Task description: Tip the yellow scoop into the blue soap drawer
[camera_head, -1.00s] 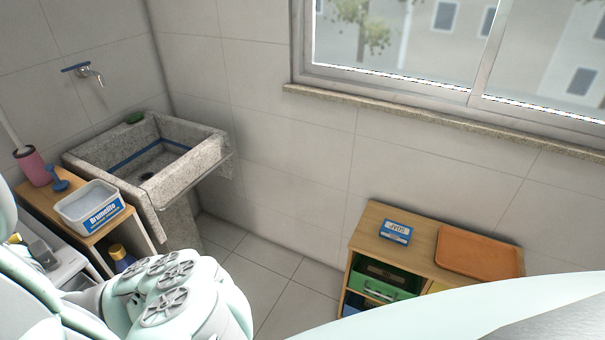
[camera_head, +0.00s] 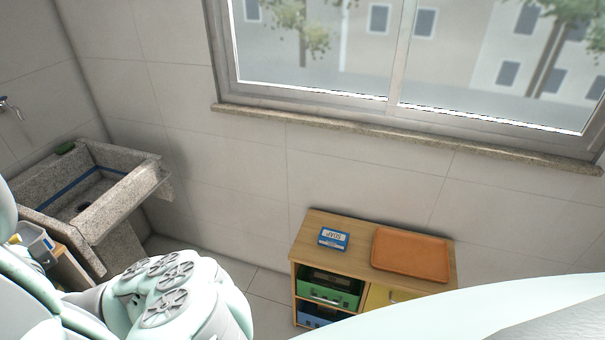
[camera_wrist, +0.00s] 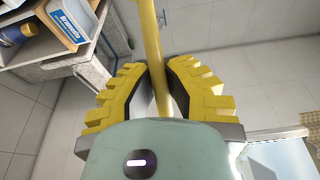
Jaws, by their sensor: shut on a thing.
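In the wrist view my gripper (camera_wrist: 158,80) has yellow ridged fingers. They are shut on the long yellow handle of the yellow scoop (camera_wrist: 150,35). The handle runs up out of the top of the picture, so the scoop's bowl and any load in it are hidden. A blue drawer (camera_head: 318,315) sits low on the left side of the wooden cabinet, under a green drawer (camera_head: 330,292). It looks shut, and my arm partly covers the cabinet's lower front. My gripper does not show in the head view, apart from the blue drawer.
A blue soap box (camera_head: 333,239) and an orange tray (camera_head: 410,255) lie on the cabinet top (camera_head: 362,233). A yellow drawer (camera_head: 385,297) is at right. A stone sink (camera_head: 110,195) stands left. A white tub (camera_wrist: 77,18) and a dark bottle (camera_wrist: 18,33) show in the wrist view.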

